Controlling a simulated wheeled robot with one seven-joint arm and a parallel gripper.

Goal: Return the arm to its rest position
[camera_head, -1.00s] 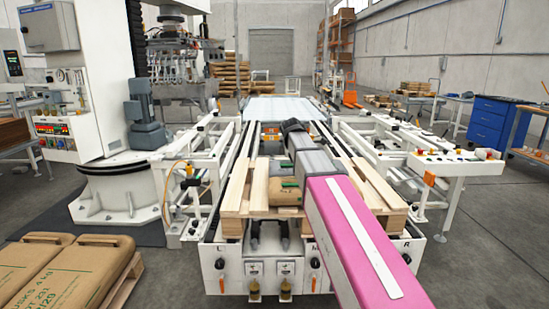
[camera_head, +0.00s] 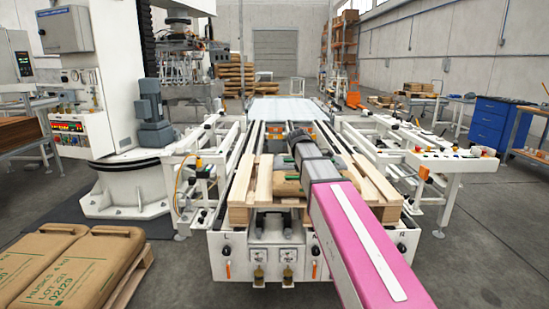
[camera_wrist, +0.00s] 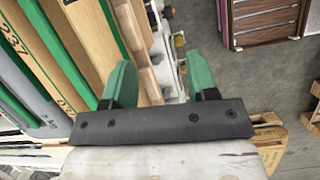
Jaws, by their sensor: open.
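My arm with its pink link reaches forward over the wooden pallet (camera_head: 264,184) on the white conveyor in the head view. My gripper is largely hidden there behind the arm's grey end; green shows near it. In the wrist view, the two green fingers of my gripper (camera_wrist: 160,82) stand wide apart with nothing between them. Beyond them lie a pale wooden edge and white machine parts. A tan sack (camera_head: 286,186) lies on the pallet, partly hidden by my arm.
Tan sacks (camera_head: 75,262) lie on a pallet at the lower left. A white column machine (camera_head: 120,100) stands at the left. White frames and a control panel (camera_head: 450,160) stand right of the conveyor. Grey floor is open at the lower right.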

